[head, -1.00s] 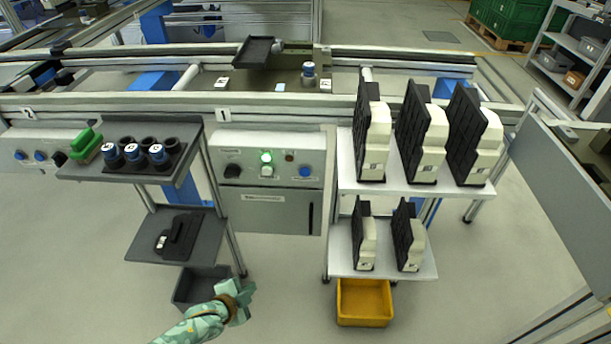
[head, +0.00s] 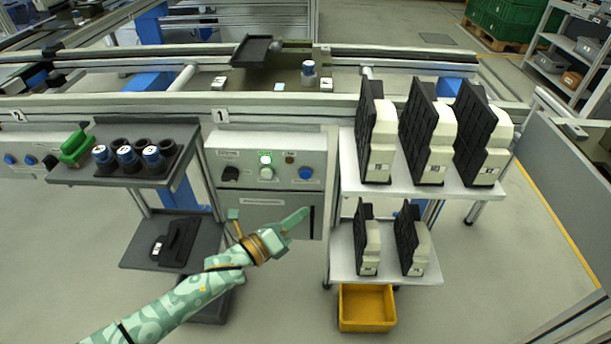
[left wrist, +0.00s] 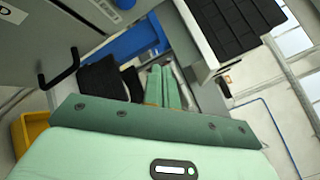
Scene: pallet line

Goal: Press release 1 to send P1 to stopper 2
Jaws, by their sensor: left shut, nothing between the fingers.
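The station 1 control box (head: 268,165) stands under the sign marked 1 (head: 221,116). The sign marked 2 (head: 17,116) is at the far left. My left gripper (head: 303,214) is shut and empty, below the blue button and apart from it. Its fingers also show in the left wrist view (left wrist: 160,84). My right gripper is out of view.
A shelf (head: 402,188) with black-and-cream parts stands right of the box, above a yellow bin (head: 366,307). A grey shelf (head: 90,178) with cylinders in a black holder stands to the left. The floor in front is clear.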

